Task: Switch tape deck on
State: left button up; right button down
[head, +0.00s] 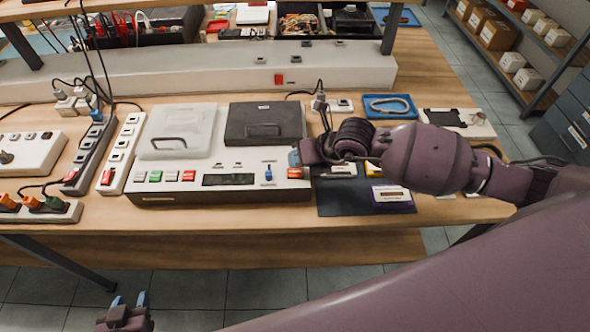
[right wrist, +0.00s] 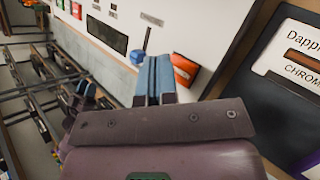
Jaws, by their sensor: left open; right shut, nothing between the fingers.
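The tape deck (head: 220,192) is a white-topped unit with a dark front on the table. It has a pale lid (head: 178,130), a dark lid (head: 265,123), green, white and red buttons, a dark display (head: 228,179) and a blue slider (head: 268,175). An orange-red switch (head: 297,172) sits at its right front corner; it also shows in the right wrist view (right wrist: 185,68). My right gripper (head: 294,158) is shut and empty, its blue fingertips beside that switch; I cannot tell if they touch. My left gripper (head: 129,299) is open and empty, low in front of the table.
A dark mat with labelled cards (head: 393,194) lies right of the deck. A blue tray (head: 390,106) with a carabiner is behind it. Power strips (head: 123,150) and cables crowd the left side. A long white trunk (head: 200,75) runs behind. Floor in front is clear.

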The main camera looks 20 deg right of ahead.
aim_at(297, 170)
dwell(0.6)
jog(key=shift+f, duration=0.45)
jog(key=shift+f+b, duration=0.35)
jog(key=shift+f, duration=0.1)
dwell(0.7)
jog(key=shift+r, duration=0.1)
jog(key=shift+r+p, duration=0.85)
notch_tip(297, 170, up, 3)
jog(key=shift+f+p, duration=0.1)
jog(key=shift+p, duration=1.15)
notch_tip(297, 170, up, 3)
jog(key=shift+r+p, duration=0.1)
jog(key=shift+p, duration=0.85)
